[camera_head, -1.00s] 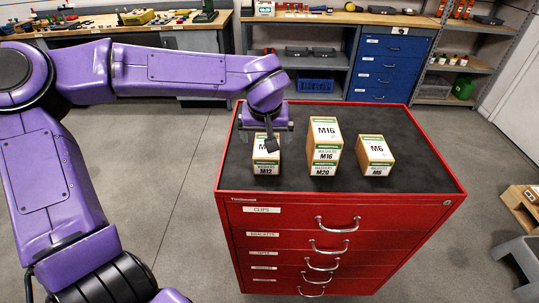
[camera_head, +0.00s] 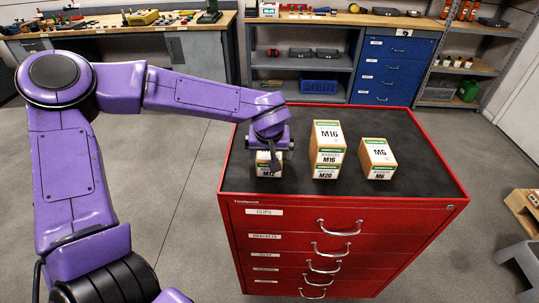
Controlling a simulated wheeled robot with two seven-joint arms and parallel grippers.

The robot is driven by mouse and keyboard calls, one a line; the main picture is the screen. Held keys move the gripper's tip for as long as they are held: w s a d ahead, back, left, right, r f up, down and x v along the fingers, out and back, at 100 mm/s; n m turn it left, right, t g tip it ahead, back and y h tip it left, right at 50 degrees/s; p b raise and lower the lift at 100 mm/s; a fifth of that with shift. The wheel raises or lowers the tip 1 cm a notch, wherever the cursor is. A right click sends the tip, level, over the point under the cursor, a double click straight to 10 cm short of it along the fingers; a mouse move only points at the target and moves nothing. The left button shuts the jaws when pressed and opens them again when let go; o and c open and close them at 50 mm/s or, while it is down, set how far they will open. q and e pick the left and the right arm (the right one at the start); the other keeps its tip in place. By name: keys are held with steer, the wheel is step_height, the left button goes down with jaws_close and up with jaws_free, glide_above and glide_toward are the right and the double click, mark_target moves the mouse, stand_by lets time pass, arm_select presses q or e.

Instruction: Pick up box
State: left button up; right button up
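Three cardboard boxes with white and green labels stand on the black top of the red tool cabinet (camera_head: 405,180). The left box (camera_head: 262,172) stands under my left gripper (camera_head: 270,163), which covers its upper part and much of its label. One dark finger shows in front of the box; the other finger is hidden, so the grip cannot be told. The right box (camera_head: 378,158) is marked M6. My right gripper is not in view.
The cabinet top is clear in front of the boxes and to their right. A workbench (camera_head: 184,24) with tools, a blue drawer unit (camera_head: 392,68) and a shelf rack (camera_head: 470,72) stand at the back.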

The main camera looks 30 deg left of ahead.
arm_select(q)
steer(key=shift+f+p, duration=0.25)
steer(key=shift+p, duration=0.1)
stand_by(0.4)
steer(key=c, duration=1.3)
